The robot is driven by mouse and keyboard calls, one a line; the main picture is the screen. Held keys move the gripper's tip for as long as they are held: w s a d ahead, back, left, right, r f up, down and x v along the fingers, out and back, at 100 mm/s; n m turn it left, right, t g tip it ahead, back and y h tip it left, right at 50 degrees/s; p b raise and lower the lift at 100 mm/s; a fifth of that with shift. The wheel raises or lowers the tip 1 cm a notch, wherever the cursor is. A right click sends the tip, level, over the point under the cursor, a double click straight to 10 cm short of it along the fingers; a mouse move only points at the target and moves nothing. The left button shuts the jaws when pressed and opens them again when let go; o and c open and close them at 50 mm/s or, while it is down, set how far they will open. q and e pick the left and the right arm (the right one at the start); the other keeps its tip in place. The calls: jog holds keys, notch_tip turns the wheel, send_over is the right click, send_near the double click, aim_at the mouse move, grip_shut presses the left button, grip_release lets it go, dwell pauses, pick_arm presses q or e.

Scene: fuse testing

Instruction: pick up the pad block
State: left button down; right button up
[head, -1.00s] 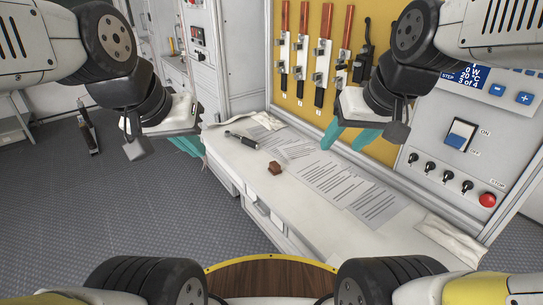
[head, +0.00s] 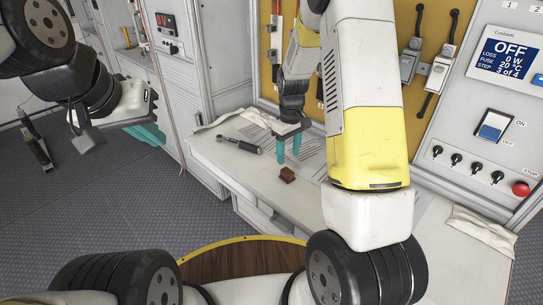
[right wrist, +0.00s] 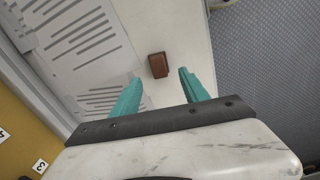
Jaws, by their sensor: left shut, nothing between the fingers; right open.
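The pad block is a small brown block (head: 287,175) on the white bench top, near its front edge. It also shows in the right wrist view (right wrist: 158,65), beyond the fingertips and roughly between their lines. My right gripper (head: 289,155) is open and empty, with its teal fingers pointing down behind and above the block. Its fingers also show in the right wrist view (right wrist: 158,88), apart from the block. My left gripper (head: 152,134) is shut and empty, off to the left over the floor, away from the bench.
A dark-handled tool (head: 238,145) lies on the bench left of the block. Printed sheets (head: 312,165) lie behind and right of it. A white cloth (head: 480,230) lies at the right end. The yellow panel and switch console (head: 490,130) stand behind the bench.

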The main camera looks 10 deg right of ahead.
aim_at(288, 171)
jog(key=f, duration=0.8)
jog(key=shift+w, duration=0.3)
grip_shut()
